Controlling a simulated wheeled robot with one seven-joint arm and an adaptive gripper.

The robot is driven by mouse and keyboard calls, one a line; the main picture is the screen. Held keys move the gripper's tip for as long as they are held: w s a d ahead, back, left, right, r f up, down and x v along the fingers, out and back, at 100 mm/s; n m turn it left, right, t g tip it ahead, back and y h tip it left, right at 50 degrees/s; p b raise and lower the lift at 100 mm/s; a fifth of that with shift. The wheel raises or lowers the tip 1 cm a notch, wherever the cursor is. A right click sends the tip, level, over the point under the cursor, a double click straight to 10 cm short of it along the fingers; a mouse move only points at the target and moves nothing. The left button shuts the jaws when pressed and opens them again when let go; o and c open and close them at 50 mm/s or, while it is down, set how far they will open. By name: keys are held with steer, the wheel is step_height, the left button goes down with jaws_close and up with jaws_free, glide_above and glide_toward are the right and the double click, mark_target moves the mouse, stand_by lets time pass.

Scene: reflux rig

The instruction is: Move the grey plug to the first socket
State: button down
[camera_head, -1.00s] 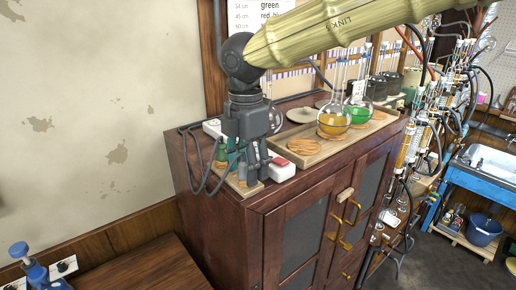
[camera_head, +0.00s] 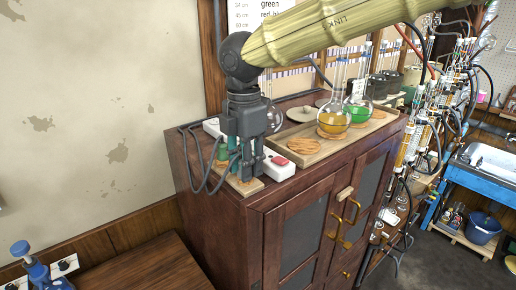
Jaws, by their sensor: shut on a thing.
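My gripper (camera_head: 247,178) points down over the left end of the cabinet top. Its fingers are closed around what seems to be the grey plug, which is mostly hidden between them, low over a small wooden board (camera_head: 256,187). A white power strip shows its red-switch end (camera_head: 279,167) to the right of the fingers and its other end (camera_head: 212,127) behind the gripper. Its sockets, including the first one, are hidden by my gripper. A green plug (camera_head: 222,153) stands on the board, left of the fingers.
Dark cables (camera_head: 190,158) loop over the cabinet's left edge near the gripper. The cabinet's front edge is close to the board.

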steer(key=shift+r, duration=0.15)
steer(key=shift+r+p, duration=2.45)
steer(key=shift+r, duration=0.3)
steer(key=shift+r, duration=0.1)
steer(key=shift+w+d+r, duration=0.15)
steer(key=shift+w, duration=0.25)
steer(key=w+d, duration=0.1)
steer(key=w, duration=0.2)
steer(key=w+d+n, duration=0.1)
steer(key=w, duration=0.2)
steer(key=w+d+f+n, duration=0.1)
steer(key=w, duration=0.3)
steer(key=shift+w+d+f, duration=0.1)
steer(key=shift+d, duration=0.05)
steer(key=shift+f+b, duration=0.55)
steer(key=shift+f, duration=0.55)
steer(key=shift+f, duration=0.4)
